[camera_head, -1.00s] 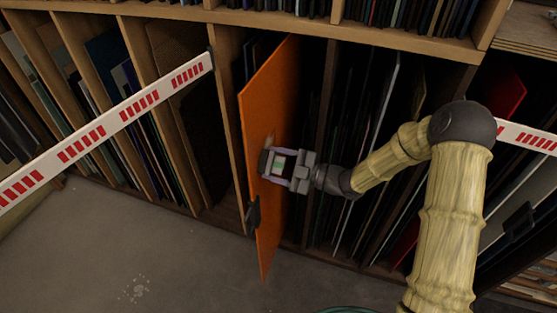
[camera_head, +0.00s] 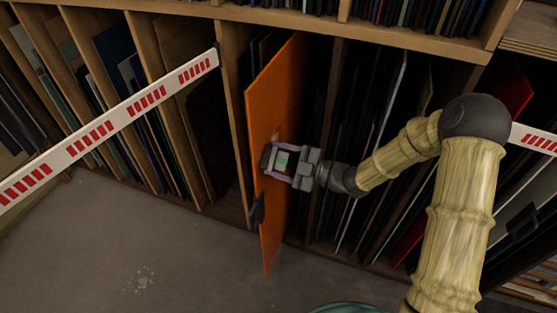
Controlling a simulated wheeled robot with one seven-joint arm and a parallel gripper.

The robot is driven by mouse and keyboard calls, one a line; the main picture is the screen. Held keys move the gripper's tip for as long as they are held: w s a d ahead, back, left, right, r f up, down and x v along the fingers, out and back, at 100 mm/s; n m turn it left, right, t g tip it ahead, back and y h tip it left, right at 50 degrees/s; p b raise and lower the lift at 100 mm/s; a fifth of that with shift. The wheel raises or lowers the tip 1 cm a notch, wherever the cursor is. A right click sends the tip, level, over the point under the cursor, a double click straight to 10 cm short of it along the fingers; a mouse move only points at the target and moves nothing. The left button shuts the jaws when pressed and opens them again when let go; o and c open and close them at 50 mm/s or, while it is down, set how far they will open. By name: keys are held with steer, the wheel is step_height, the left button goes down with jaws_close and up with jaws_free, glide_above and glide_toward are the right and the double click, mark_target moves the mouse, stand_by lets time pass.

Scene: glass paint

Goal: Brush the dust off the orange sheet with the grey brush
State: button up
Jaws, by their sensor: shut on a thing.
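The orange sheet (camera_head: 270,100) stands upright, jutting out of a rack slot at the middle of the view. A small pale mark (camera_head: 277,134), perhaps dust, shows on its face just above my gripper. My gripper (camera_head: 273,162) is at the middle of the sheet, its fingers pointing left toward it. It is shut on a dark block that looks like the grey brush (camera_head: 266,157). The brush is close against the sheet's face; I cannot tell whether it touches. The brush is partly hidden by the fingers.
A wooden rack (camera_head: 232,90) holds many upright sheets on both sides. A white barrier arm with red marks (camera_head: 110,127) crosses the left, and another (camera_head: 535,138) shows at right. A dark clip (camera_head: 257,210) sits at the sheet's edge. Pale specks (camera_head: 140,280) lie on the open floor.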

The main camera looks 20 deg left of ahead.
steer(key=shift+w, duration=0.15)
steer(key=shift+w, duration=1.85)
steer(key=shift+w+d, duration=0.15)
steer(key=shift+w, duration=0.85)
steer(key=shift+w+d, duration=0.1)
steer(key=shift+w, duration=0.9)
